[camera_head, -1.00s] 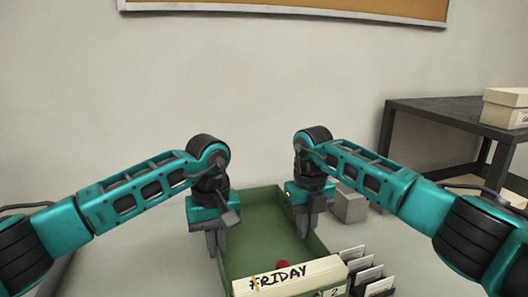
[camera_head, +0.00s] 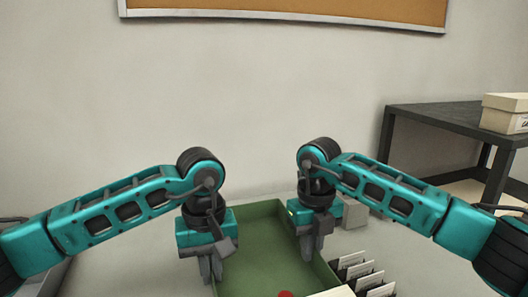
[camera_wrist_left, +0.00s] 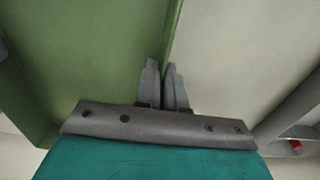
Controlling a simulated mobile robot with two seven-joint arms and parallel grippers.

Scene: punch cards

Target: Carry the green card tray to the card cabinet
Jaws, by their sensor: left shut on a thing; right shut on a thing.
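The green card tray (camera_head: 265,245) is at the bottom middle of the head view, its near end cut off by the picture edge. My left gripper (camera_head: 211,268) is shut on the tray's left wall. In the left wrist view, its fingers (camera_wrist_left: 163,88) close over the rim of the green tray (camera_wrist_left: 95,70). My right gripper (camera_head: 312,247) is shut on the tray's right wall. A red thing (camera_head: 285,294) shows inside the tray at the bottom edge. I cannot make out a card cabinet in these views.
A row of black and white cards (camera_head: 362,276) stands close to the tray's right side. A grey block (camera_head: 356,213) sits behind the right gripper. A dark table (camera_head: 440,112) with a cream box (camera_head: 505,112) stands at the right. A cork board (camera_head: 290,8) hangs on the wall.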

